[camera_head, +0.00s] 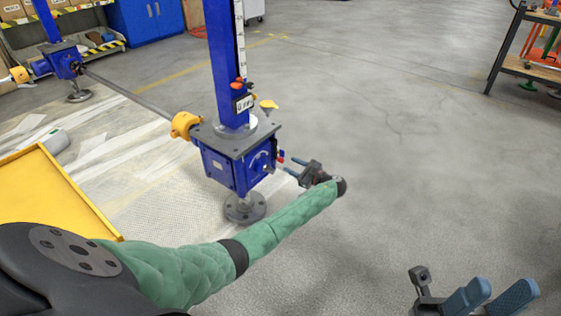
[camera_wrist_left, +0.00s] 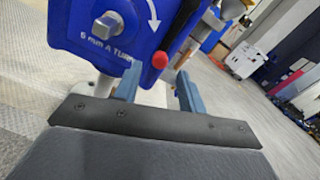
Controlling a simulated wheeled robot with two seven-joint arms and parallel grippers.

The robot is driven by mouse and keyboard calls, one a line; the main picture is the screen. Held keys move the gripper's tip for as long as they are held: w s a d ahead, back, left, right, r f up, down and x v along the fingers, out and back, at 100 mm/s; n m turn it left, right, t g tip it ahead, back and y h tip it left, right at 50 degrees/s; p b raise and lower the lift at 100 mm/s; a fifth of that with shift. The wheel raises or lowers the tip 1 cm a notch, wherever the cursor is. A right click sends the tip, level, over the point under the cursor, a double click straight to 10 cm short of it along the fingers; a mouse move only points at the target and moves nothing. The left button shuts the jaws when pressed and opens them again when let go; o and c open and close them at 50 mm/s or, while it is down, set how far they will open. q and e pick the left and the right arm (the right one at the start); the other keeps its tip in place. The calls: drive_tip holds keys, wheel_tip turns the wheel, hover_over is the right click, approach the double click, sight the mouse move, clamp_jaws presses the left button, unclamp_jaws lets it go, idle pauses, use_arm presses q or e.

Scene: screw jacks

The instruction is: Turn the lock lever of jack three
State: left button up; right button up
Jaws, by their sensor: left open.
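A blue jack (camera_head: 233,165) with a grey top plate and a tall blue column stands near the middle of the head view. The label on its column is too small to read surely. In the left wrist view its blue housing (camera_wrist_left: 95,25) fills the upper left, with a white curved arrow. A black lock lever (camera_wrist_left: 181,27) ends in a red ball (camera_wrist_left: 160,60). My left gripper (camera_head: 288,168) is open at the housing's right side; in the wrist view its blue fingers (camera_wrist_left: 158,88) point toward the red ball, which appears between them. Contact cannot be told. My right gripper (camera_head: 490,297) is open, empty, far from the jack.
A shaft (camera_head: 125,96) links the jack through a yellow coupling (camera_head: 184,125) to another blue jack (camera_head: 66,64) at the back left. A yellow panel (camera_head: 55,195) lies at the left. A workbench (camera_head: 532,70) stands back right. The floor to the right is clear.

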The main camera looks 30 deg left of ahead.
sight(283, 161)
use_arm(q)
drive_tip(key=a, duration=0.2)
drive_tip(key=a+b, duration=0.1)
drive_tip(key=a, duration=0.2)
drive_tip(key=shift+w+a+f+b, duration=0.1)
drive_tip(key=shift+w+a+b, duration=0.15)
drive_tip(key=shift+a+b, duration=0.15)
drive_tip(key=shift+a, duration=0.4)
clamp_jaws()
